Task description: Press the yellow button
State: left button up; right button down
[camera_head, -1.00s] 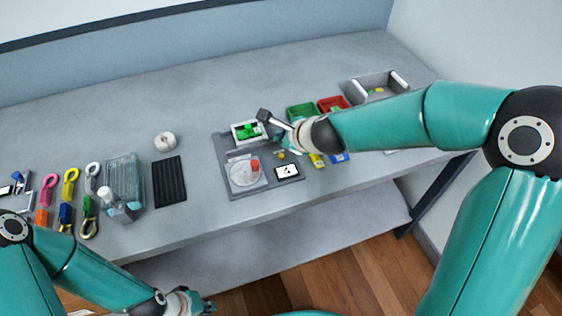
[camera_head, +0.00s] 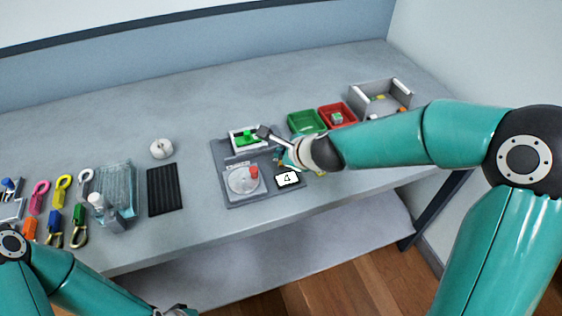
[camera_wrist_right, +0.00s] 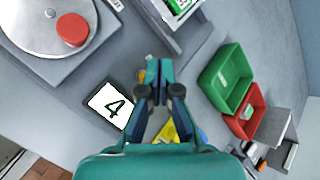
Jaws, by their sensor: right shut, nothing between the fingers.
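The grey panel (camera_head: 218,160) lies on the table with a white display reading 4 (camera_head: 288,179), also in the wrist view (camera_wrist_right: 110,106). A small yellowish spot, likely the yellow button (camera_wrist_right: 149,57), shows at the fingertips in the right wrist view, mostly hidden by them. My right gripper (camera_head: 279,160) is over the panel's right part, just above the display; its fingers are shut and empty in the wrist view (camera_wrist_right: 153,75). I cannot tell whether they touch the button. My left gripper (camera_head: 176,311) is cut off at the bottom edge.
The panel also holds a disc (camera_head: 240,183) with a red knob (camera_head: 253,171) and a white-framed green part (camera_head: 245,138). Green (camera_head: 306,121) and red (camera_head: 338,115) bins and a grey tray (camera_head: 382,100) stand right. Coloured hooks (camera_head: 62,188) and a clear box (camera_head: 117,190) are left.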

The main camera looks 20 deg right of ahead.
jog(key=shift+f, duration=0.15)
dwell(0.7)
jog(key=shift+f+b, duration=0.2)
jog(key=shift+b, duration=0.15)
jog(key=shift+f+b, duration=0.4)
dwell(0.5)
dwell(0.3)
jog(key=shift+r+p, duration=0.85)
notch_tip(320, 180, up, 5)
jog(key=p, duration=0.5)
